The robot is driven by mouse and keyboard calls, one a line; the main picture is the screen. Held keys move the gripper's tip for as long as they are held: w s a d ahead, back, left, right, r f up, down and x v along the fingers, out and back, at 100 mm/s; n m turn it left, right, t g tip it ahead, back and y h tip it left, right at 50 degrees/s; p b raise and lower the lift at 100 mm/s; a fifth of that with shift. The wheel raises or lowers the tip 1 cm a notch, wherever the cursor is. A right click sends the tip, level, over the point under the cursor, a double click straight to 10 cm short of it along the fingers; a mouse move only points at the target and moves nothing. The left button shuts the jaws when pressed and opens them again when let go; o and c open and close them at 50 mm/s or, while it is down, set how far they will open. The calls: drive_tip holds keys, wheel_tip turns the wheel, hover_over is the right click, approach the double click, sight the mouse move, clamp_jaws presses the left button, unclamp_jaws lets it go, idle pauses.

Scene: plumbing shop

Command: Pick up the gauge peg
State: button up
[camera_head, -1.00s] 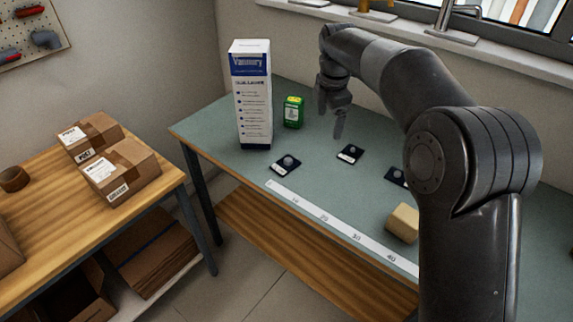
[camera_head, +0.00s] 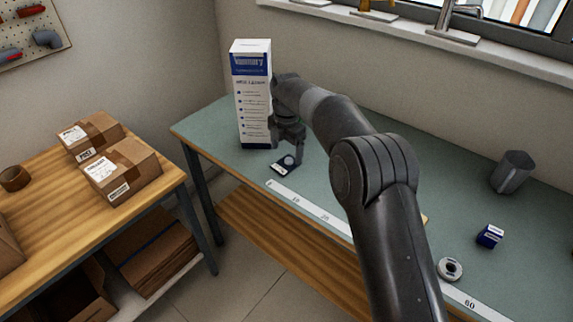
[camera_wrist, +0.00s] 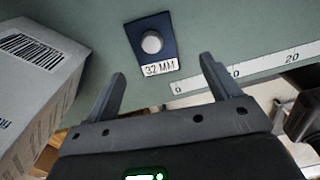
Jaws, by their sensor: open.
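A gauge peg with a round grey top (camera_head: 289,161) stands on a small dark plate (camera_head: 279,169) near the left end of the green bench. In the wrist view the peg (camera_wrist: 152,43) appears on its dark blue plate, labelled "32 MM" (camera_wrist: 160,68). My gripper (camera_head: 292,146) is just above and behind this peg in the head view, pointing down. In the wrist view my gripper (camera_wrist: 163,72) is open and empty, the peg beyond its fingertips and apart from them. The other two pegs are hidden behind my arm.
A tall white-and-blue carton (camera_head: 251,100) stands close left of my gripper; it also fills the left of the wrist view (camera_wrist: 35,75). A ruler strip (camera_head: 305,207) runs along the front edge. A blue box (camera_head: 490,236), grey cup (camera_head: 513,172) and ring (camera_head: 450,269) are at right.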

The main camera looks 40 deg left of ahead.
sight(286, 161)
drive_tip(key=f, duration=0.5)
drive_tip(key=shift+w+a, duration=0.3)
drive_tip(key=shift+w, duration=0.1)
drive_tip(key=c, duration=1.3)
drive_tip(key=shift+r, duration=0.15)
wheel_tip(286, 161, up, 4)
drive_tip(key=w+d+r, duration=0.1)
drive_tip(key=d+r, duration=0.1)
drive_tip(key=d, duration=0.1)
drive_tip(key=w+d+r, duration=0.1)
drive_tip(key=d+r, duration=0.1)
drive_tip(key=d, duration=0.2)
drive_tip(key=w+d+r, duration=0.2)
drive_tip(key=d, duration=0.2)
drive_tip(key=shift+r, duration=0.4)
